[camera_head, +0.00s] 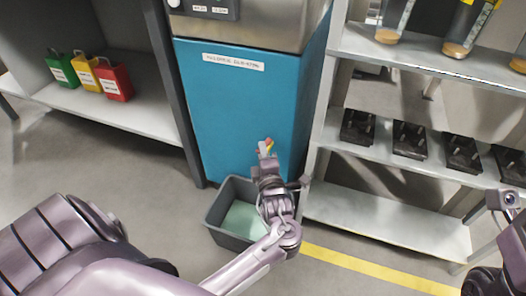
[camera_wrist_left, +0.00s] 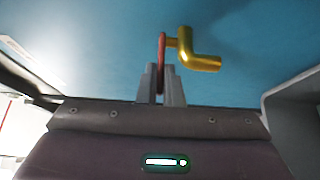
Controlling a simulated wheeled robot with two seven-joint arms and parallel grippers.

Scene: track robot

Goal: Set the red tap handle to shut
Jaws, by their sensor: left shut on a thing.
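The red tap handle (camera_wrist_left: 162,55) stands upright between the fingers of my left gripper (camera_wrist_left: 161,85) in the left wrist view. The gripper is shut on it. The brass tap spout (camera_wrist_left: 193,52) sticks out to the right of the handle and bends, in front of the blue cabinet panel (camera_wrist_left: 90,35). In the head view my left gripper (camera_head: 266,158) is at the lower front of the blue cabinet (camera_head: 235,105), and it hides most of the handle and tap. My right arm shows only in part at the right edge; its fingertips are not visible.
A grey bin (camera_head: 213,222) with pale green content stands on the floor below the tap. A metal shelf (camera_head: 390,219) with dark blocks and jars stands close on the right. A left shelf (camera_head: 140,118) holds green, yellow and red tagged items. A yellow floor line (camera_head: 365,268) runs in front.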

